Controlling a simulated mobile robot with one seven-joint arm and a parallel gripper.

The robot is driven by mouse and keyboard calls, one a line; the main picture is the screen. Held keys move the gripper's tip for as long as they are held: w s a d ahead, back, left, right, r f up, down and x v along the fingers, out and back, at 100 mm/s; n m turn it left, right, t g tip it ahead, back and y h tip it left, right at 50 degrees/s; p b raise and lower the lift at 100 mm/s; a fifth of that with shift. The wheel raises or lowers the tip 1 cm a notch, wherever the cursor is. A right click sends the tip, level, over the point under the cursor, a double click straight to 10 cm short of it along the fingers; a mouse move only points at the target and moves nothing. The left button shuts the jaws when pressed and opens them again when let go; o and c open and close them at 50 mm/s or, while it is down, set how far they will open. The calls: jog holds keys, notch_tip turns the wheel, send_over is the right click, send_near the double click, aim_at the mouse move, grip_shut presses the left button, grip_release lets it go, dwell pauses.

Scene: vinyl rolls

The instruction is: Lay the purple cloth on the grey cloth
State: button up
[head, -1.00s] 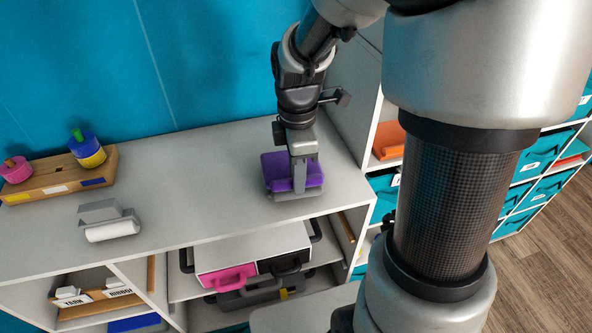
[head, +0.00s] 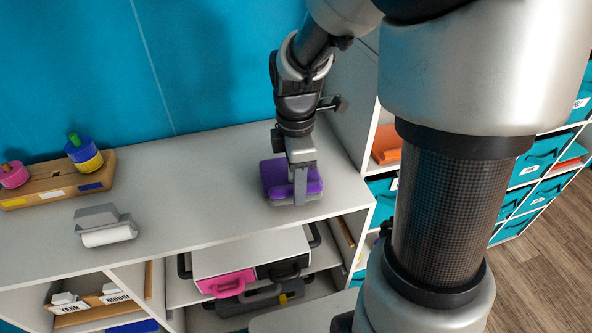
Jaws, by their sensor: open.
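The purple cloth (head: 277,178) is a folded pad near the right end of the white shelf top. It lies on the grey cloth (head: 312,198), whose edge shows beneath it along the front. My gripper (head: 300,190) points down in front of the purple cloth and hides part of its middle. One finger shows clearly against the cloth; the other is hidden. The gripper is open, and I cannot tell whether a finger touches the cloth.
A wooden board with colored pegged rolls (head: 60,180) stands at the back left. A grey dispenser with a white roll (head: 106,225) sits at the front left. A tall shelf side (head: 350,110) rises close on the right. The middle of the top is clear.

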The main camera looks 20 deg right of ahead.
notch_tip(320, 180, up, 16)
jog(key=p, duration=0.2)
jog(key=s+r+m+t+p, duration=0.5)
jog(key=s+m, duration=0.6)
jog(key=m, duration=0.5)
notch_tip(320, 180, up, 3)
jog(key=shift+s+f+p, duration=0.1)
jog(key=shift+s+p, duration=0.05)
jog(key=shift+p, duration=0.4)
